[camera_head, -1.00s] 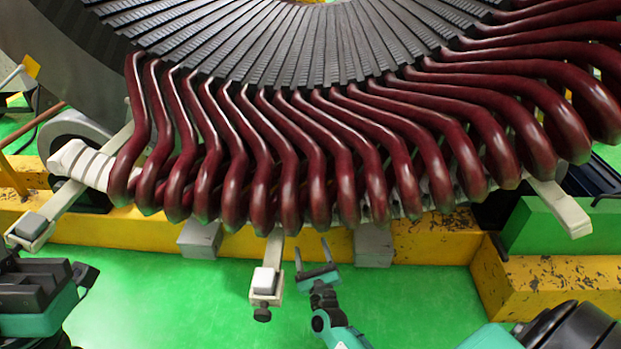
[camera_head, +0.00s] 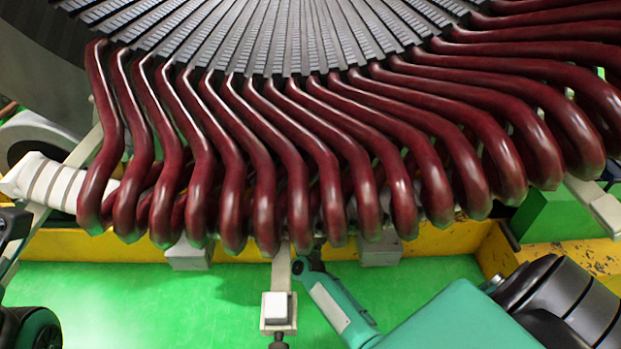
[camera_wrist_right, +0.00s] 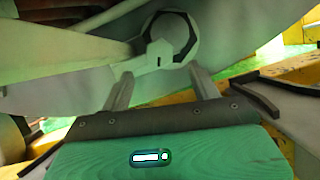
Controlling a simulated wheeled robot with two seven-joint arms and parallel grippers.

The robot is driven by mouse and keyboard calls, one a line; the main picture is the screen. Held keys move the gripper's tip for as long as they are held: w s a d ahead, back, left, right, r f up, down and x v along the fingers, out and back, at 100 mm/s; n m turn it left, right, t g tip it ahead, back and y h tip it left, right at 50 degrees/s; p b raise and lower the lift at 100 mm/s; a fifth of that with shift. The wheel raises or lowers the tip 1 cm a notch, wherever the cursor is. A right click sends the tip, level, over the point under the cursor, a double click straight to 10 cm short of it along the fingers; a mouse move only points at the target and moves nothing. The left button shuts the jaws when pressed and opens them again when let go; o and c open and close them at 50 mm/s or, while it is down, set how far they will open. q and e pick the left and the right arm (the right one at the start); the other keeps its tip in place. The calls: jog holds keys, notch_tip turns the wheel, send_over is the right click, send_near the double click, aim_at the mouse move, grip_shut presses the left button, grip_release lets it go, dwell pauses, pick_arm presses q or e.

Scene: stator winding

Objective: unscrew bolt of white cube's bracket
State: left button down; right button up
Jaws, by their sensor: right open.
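A white cube (camera_head: 277,307) sits on the near end of a pale bracket bar (camera_head: 281,268) that sticks out from under the red coils. A dark bolt (camera_head: 279,340) shows at that end, partly cut off by the lower edge. My right arm reaches in just right of the bar. Its gripper is mostly hidden under the coils in the head view. In the right wrist view my right gripper (camera_wrist_right: 162,85) is open, with nothing between its fingers. A pale block (camera_wrist_right: 160,54) and a ring with a dark rim lie beyond the fingertips. My left gripper is not in view.
The red coils (camera_head: 265,205) hang low over the right gripper's place. A second pale bracket (camera_head: 605,212) sticks out at the right. Grey blocks (camera_head: 189,256) stand by the yellow frame (camera_head: 95,246).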

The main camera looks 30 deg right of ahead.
jog(key=b+x, duration=0.1)
jog(key=x, duration=0.7)
jog(key=shift+w+d+b, duration=0.1)
jog(key=shift+w+b, duration=0.05)
jog(key=shift+b, duration=0.25)
jog(key=c, duration=1)
